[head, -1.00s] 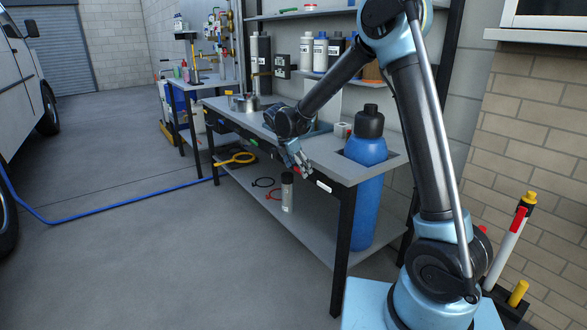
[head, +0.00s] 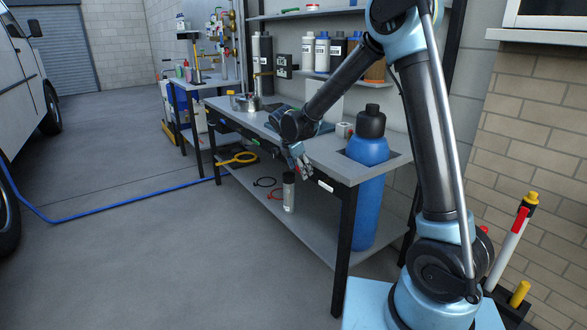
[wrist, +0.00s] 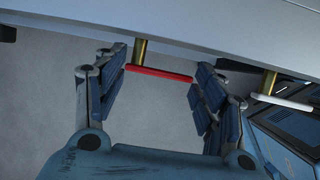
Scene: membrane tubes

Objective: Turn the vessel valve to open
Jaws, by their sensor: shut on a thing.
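In the wrist view a short red bar handle (wrist: 158,73) hangs on a brass stem below the grey bench edge. My gripper (wrist: 160,85) is around it, one finger at each end of the bar, shut on it. A second handle, white (wrist: 282,102), hangs on its own brass stem to the right, apart from my fingers. In the head view my gripper (head: 300,164) is at the front edge of the bench, and the white handle (head: 325,186) is just right of it. A blue vessel with a black cap (head: 367,165) stands upright at the bench's right end.
The bench (head: 338,165) has a lower shelf with a clear bottle (head: 289,192) and a yellow ring-shaped tool (head: 240,158). A metal pot (head: 246,102) stands on the bench top. A blue hose (head: 110,209) crosses the floor. The floor before the bench is otherwise clear.

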